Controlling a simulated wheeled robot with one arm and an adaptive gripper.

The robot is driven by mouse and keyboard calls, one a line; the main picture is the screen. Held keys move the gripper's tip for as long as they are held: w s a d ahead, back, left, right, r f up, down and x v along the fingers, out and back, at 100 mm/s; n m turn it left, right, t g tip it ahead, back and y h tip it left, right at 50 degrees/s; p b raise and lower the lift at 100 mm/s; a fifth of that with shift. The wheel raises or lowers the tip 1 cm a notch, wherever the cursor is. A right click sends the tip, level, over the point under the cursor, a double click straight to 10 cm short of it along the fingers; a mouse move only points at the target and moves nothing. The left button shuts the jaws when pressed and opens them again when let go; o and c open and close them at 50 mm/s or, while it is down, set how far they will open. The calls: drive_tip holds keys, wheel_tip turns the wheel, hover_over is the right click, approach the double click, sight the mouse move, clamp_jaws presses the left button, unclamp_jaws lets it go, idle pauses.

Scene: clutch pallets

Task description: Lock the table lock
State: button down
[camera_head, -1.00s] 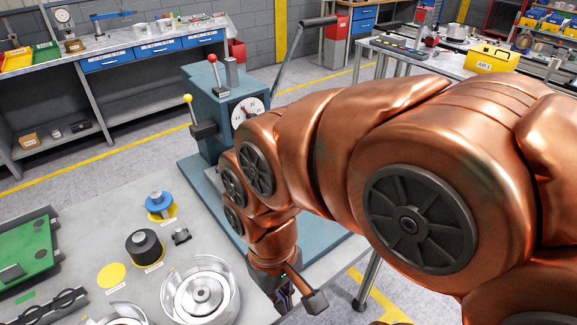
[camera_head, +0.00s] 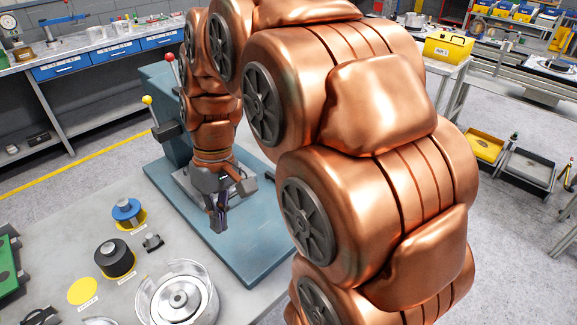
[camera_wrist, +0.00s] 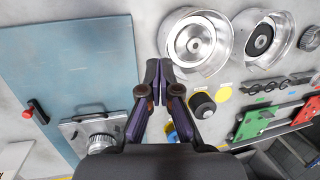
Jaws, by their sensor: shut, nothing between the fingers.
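I cannot tell for sure which part is the table lock. A grey metal table (camera_wrist: 85,130) with a round silver part (camera_wrist: 101,143) lies on the plate. My gripper (camera_head: 219,226) points down over the base plate in the head view, in front of the metal table. In the wrist view its fingers (camera_wrist: 158,72) are together and empty, apart from the lever. My arm hides much of the machine in the head view.
The machine has a red-knobbed lever (camera_head: 169,59) and a yellow-knobbed lever (camera_head: 148,101). On the bench left of the base stand a blue part (camera_head: 126,210), a black part (camera_head: 115,258) and a silver housing (camera_head: 178,298). The base's front corner is clear.

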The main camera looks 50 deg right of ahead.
drive_tip(key=w+d+t+y, duration=0.1)
drive_tip(key=w+d, duration=0.6)
drive_tip(key=d, duration=0.3)
drive_tip(key=w+d+t+y, duration=0.1)
drive_tip(key=w+d+y, duration=0.1)
drive_tip(key=w+d, duration=0.7)
drive_tip(key=s+d+f+n+t, duration=0.1)
drive_tip(key=d+f, duration=0.1)
drive_tip(key=d, duration=0.6)
drive_tip(key=s+d+f+t+b, duration=0.1)
drive_tip(key=s+d+f, duration=0.1)
drive_tip(key=d, duration=0.6)
drive_tip(key=s+d+f+n+t, duration=0.1)
drive_tip(key=d+f, duration=0.2)
drive_tip(key=d, duration=0.5)
drive_tip(key=shift+s+f+n+y, duration=0.15)
drive_tip(key=shift+f+n+y, duration=0.1)
drive_tip(key=shift+n+y, duration=0.05)
drive_tip(key=shift+f+b, duration=0.15)
drive_tip(key=shift+b, duration=0.2)
